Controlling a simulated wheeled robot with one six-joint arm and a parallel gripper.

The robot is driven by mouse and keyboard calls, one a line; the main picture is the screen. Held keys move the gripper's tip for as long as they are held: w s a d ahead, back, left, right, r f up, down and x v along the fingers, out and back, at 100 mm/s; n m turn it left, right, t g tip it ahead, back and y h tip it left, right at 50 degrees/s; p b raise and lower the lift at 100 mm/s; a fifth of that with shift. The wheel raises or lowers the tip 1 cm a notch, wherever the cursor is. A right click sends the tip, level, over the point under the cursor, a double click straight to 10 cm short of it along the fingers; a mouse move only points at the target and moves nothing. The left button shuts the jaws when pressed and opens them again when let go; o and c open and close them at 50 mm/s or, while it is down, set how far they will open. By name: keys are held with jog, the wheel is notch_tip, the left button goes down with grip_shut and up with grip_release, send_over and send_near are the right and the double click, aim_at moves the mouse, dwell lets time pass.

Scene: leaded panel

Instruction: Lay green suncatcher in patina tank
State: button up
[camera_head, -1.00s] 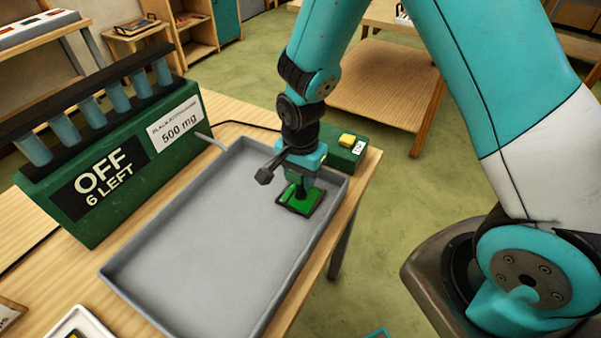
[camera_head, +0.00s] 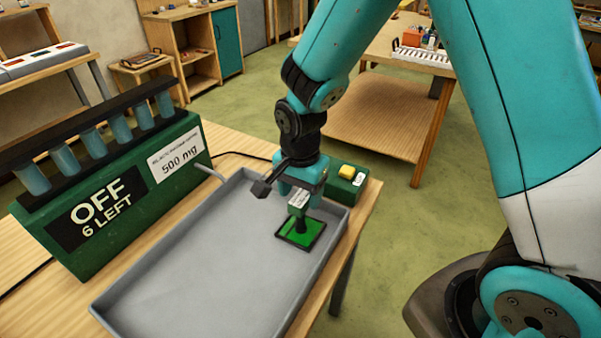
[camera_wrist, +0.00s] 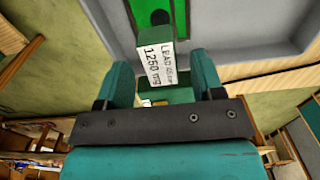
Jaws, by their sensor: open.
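The green suncatcher (camera_head: 301,233) is a flat green panel with a dark frame and an upright handle block. It lies flat on the floor of the grey patina tank (camera_head: 190,255), near the far right corner. The block's white label (camera_wrist: 160,64) reads "LEAD 1250 mg" in the wrist view. My gripper (camera_head: 300,188) is open just above the suncatcher, its fingers beside the top of the block and apart from it. In the wrist view, the two fingers (camera_wrist: 163,78) stand wide on either side of the block. Part of the green panel (camera_wrist: 150,14) shows at the top.
A green dispenser (camera_head: 115,190) with several blue tubes, reading "OFF 6 LEFT", stands left of the tank. A small green box with a yellow button (camera_head: 347,171) sits behind the tank's far right corner. Most of the tank floor is bare.

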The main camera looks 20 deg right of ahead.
notch_tip(320, 180, up, 7)
jog(key=shift+b, duration=0.4)
jog(key=s+a+r+n+y, duration=0.2)
jog(key=s+r+n, duration=0.3)
jog(key=s+n, duration=0.4)
jog(key=s+a+r+n+y, duration=0.2)
jog(key=s+r+n, duration=0.3)
jog(key=s+n, duration=0.4)
jog(key=shift+s+a+r, duration=0.25)
jog(key=shift+s+a, duration=0.05)
